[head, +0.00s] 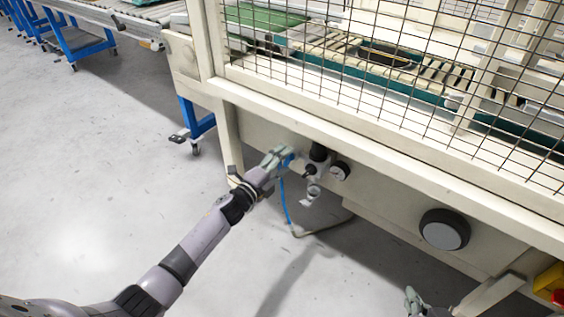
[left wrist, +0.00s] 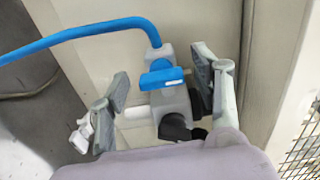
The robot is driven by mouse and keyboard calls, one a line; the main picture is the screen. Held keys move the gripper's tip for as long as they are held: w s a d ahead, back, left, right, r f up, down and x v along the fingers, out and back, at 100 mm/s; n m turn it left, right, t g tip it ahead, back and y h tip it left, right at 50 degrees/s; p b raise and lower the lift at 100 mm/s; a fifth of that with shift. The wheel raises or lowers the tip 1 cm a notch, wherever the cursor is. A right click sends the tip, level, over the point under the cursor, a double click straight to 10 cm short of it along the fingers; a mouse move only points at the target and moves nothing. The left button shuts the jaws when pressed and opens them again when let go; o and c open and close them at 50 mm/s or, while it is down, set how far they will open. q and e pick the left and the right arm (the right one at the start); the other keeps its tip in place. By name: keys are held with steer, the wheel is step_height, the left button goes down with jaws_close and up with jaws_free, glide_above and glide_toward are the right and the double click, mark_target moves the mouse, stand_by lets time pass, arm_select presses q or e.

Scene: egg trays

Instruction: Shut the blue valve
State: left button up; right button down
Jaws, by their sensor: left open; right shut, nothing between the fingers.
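The blue valve (left wrist: 160,76) shows in the left wrist view as a blue handle on a grey fitting, with a blue hose (left wrist: 85,42) coming out of the fitting's top. In the head view the valve (head: 288,160) is small and partly hidden by my left gripper (head: 279,154). My left gripper (left wrist: 162,82) is open, with one finger on each side of the valve. I cannot tell whether either finger touches it. My right gripper (head: 412,300) is shut and empty at the bottom of the head view, away from the valve.
The valve sits on a cream machine frame (head: 260,130) beside a pressure gauge (head: 340,171) and black fittings. A wire mesh guard (head: 390,75) stands above. A round grey-black knob (head: 443,232) is at right. Clear grey floor (head: 90,170) lies at left.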

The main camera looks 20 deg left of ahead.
arm_select(q)
steer(key=v, duration=1.2)
steer(key=shift+r, duration=0.1)
